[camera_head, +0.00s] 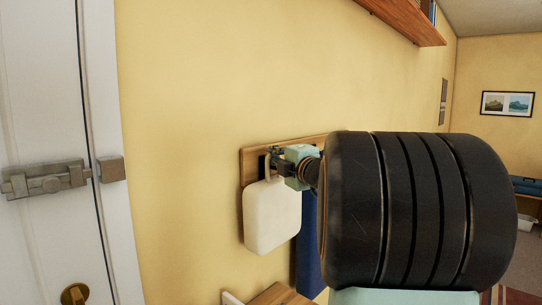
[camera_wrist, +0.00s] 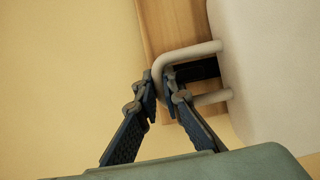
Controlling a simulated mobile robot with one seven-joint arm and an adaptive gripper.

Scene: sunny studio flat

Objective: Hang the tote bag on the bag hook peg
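The white tote bag (camera_head: 272,215) hangs upright against the wooden hook board (camera_head: 247,172) on the wall. It also shows at the right of the wrist view (camera_wrist: 275,60), with its pale loop handle (camera_wrist: 190,53) reaching left. My gripper (camera_wrist: 161,84) has one fingertip on each side of the handle's bend and looks closed on it. My gripper (camera_head: 277,160) is at the board in the head view. A dark peg (camera_wrist: 205,71) shows within the handle's outline; whether the handle is seated on it I cannot tell.
A blue hanging item (camera_head: 308,245) is close to the bag's right, partly behind my arm. A wooden surface (camera_head: 278,294) lies below. A white door (camera_head: 45,120) with a latch is at left. A wooden shelf (camera_head: 410,20) is above; the wall between is clear.

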